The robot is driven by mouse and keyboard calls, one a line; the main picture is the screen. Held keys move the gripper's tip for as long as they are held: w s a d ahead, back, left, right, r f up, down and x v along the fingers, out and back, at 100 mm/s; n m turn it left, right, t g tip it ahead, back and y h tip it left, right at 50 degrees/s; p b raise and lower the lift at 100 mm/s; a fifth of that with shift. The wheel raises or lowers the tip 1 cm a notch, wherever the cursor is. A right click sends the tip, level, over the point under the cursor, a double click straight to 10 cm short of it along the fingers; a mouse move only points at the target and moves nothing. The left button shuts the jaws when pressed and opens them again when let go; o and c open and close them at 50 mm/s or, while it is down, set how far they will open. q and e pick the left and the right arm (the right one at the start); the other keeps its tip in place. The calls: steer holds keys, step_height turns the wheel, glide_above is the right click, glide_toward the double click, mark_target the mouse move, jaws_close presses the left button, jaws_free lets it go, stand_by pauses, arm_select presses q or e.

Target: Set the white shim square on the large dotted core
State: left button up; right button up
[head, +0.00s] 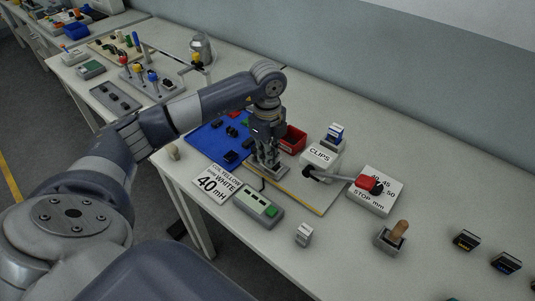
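My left gripper (268,168) points down over the work board (312,205), at the right edge of the blue mat (204,142). Its fingers are small and dark here, and I cannot tell whether they are open or shut or hold anything. Several dark core-like pieces lie on the blue mat, one of them a larger dark piece (232,157) left of the gripper. I cannot make out dots on any of them. I cannot pick out the white shim square; the gripper and arm hide part of the board. My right gripper is not in view.
A red bin (294,139) and a white CLIPS box (320,156) stand behind the gripper. A red-tipped clamp (368,184) reaches over the STOP block (378,204). A 40 mH card (212,185), a green-buttoned device (258,204) and a wooden-handled tool (398,231) stand nearer.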

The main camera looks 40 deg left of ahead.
arm_select(q)
steer(key=o, duration=0.3)
